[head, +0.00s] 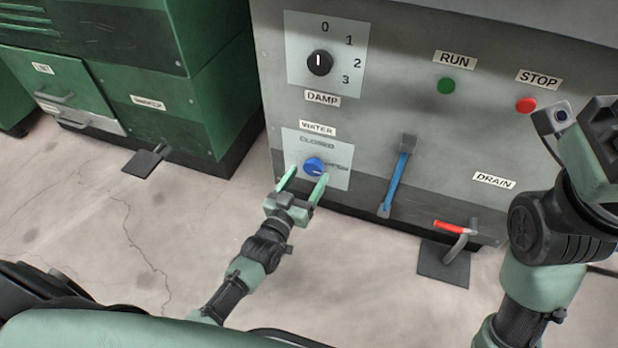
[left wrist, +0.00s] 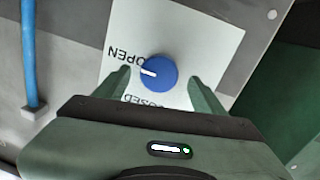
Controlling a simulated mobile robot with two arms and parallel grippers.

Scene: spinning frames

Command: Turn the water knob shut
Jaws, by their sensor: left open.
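The water knob (head: 314,165) is a round blue knob on a white plate (head: 341,180) marked CLOSED above it and OPEN to its right. In the left wrist view the blue knob (left wrist: 159,73) has a white mark that points left, to the side where OPEN is printed. My left gripper (head: 306,180) is open, with its two green fingers pointing at the panel. In the left wrist view the knob lies between the two fingertips (left wrist: 160,80), with a gap on each side. My right gripper is cut off or turned away at the right edge; its fingers cannot be made out.
Green cabinets (head: 150,75) stand at left.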

